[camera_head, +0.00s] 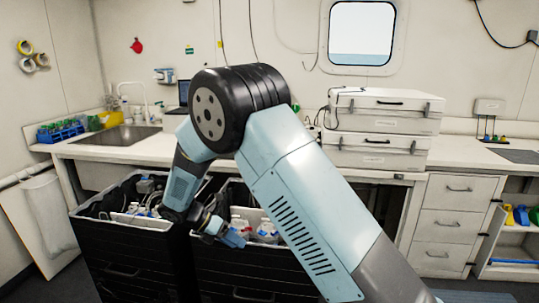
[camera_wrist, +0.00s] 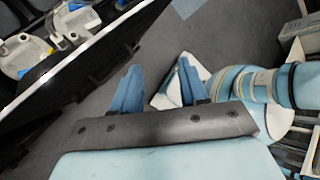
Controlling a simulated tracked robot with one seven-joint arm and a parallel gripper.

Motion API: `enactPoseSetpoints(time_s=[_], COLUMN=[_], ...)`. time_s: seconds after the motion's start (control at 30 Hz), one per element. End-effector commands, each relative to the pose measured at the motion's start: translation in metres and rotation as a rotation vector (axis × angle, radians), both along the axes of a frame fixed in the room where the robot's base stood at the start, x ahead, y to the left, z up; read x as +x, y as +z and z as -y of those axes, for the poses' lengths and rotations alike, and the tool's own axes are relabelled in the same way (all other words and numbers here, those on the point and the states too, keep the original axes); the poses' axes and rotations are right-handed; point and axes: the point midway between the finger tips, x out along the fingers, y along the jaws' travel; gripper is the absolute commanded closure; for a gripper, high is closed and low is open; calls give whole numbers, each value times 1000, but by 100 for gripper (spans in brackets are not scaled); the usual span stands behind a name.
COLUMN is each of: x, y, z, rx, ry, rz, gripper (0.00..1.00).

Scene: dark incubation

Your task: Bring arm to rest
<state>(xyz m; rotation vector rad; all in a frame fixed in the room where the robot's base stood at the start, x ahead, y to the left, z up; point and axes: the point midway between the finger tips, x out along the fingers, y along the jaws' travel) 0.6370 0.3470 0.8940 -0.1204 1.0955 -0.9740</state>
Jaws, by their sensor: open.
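My arm reaches up and bends at a black elbow joint in the head view, with its forearm hanging down toward two black crates. My gripper (camera_head: 224,233) is at the forearm's lower end, in front of the right crate (camera_head: 235,273). In the wrist view my gripper (camera_wrist: 158,85) shows two blue fingers spread apart. Grey floor shows between the fingers and nothing is held. Parts of my own body show at the right of the wrist view.
The left black crate (camera_head: 118,268) and the right one hold bottles and other items. Behind them is a counter with a sink (camera_head: 115,136) and two stacked white cases (camera_head: 380,128). White drawers (camera_head: 448,222) stand at the right. In the wrist view a crate's edge (camera_wrist: 82,57) runs close on the left.

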Motion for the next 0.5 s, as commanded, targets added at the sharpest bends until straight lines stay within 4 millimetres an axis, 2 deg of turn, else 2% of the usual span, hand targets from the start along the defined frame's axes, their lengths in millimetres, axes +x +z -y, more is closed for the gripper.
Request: enactPoseSetpoints(time_s=[0.03, 0.1, 0.33, 0.5], x=[2, 4, 2, -6], y=[16, 35, 92, 130], z=[13, 29, 82, 122], rx=[36, 81, 224, 323], ry=[-52, -124, -370, -558], rz=[28, 69, 205, 306], gripper=[56, 56, 56, 56])
